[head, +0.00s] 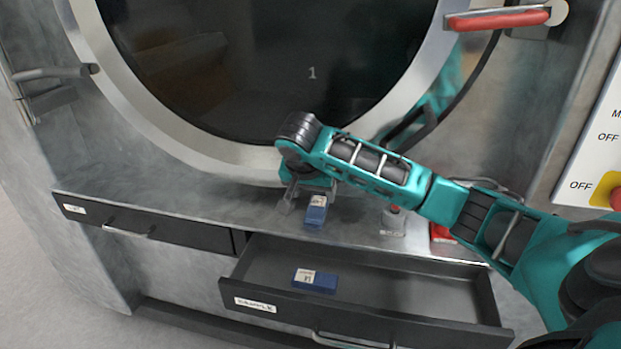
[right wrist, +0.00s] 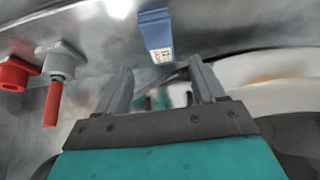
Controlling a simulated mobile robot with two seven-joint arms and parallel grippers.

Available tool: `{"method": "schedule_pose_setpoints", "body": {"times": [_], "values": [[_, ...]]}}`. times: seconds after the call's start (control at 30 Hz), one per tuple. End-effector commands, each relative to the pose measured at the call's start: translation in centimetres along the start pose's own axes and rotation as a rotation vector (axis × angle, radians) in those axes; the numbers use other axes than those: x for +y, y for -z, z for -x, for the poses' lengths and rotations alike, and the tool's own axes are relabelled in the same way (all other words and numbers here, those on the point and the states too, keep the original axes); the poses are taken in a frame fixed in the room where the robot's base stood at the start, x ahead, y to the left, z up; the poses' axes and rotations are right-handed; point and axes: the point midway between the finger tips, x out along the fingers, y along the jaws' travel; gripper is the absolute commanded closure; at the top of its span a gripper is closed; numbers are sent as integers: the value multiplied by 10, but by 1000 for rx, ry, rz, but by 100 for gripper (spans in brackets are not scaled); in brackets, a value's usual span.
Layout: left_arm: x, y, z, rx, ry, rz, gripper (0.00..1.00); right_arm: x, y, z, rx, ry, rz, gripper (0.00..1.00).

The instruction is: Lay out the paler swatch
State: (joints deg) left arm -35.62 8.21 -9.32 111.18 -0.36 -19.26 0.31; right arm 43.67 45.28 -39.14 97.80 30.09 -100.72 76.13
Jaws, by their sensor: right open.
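A blue swatch block (head: 316,212) with a white label lies on the metal ledge below the round door. It also shows in the right wrist view (right wrist: 155,30), beyond the fingertips and apart from them. A second blue swatch block (head: 314,281), also with a white label, lies inside the open drawer (head: 440,297). The drawer one looks slightly darker, but light and shade make this hard to judge. My right gripper (head: 308,193) is open and empty, close above the ledge beside the first block; it also shows in the right wrist view (right wrist: 162,82). My left gripper is out of view.
A closed drawer (head: 165,228) sits left of the open one. On the ledge to the right stand a small grey fitting (head: 393,221) and a red fitting (head: 443,233), partly behind my arm. The round glass door (head: 260,65) rises behind. Bare ledge lies to the left.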

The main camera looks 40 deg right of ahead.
Motion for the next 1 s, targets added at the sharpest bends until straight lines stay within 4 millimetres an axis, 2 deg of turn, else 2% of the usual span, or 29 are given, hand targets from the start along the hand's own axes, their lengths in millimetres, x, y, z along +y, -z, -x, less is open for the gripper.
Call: {"method": "schedule_pose_setpoints", "body": {"times": [0.03,0.1,0.3,1.0], "values": [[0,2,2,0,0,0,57,-1,0,12,1,4,1,31],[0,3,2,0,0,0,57,-1,0,24,1,4,1,31],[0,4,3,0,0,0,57,0,0,44,0,1,0,31],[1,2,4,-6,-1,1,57,0,0,47,-1,0,0,31]]}}
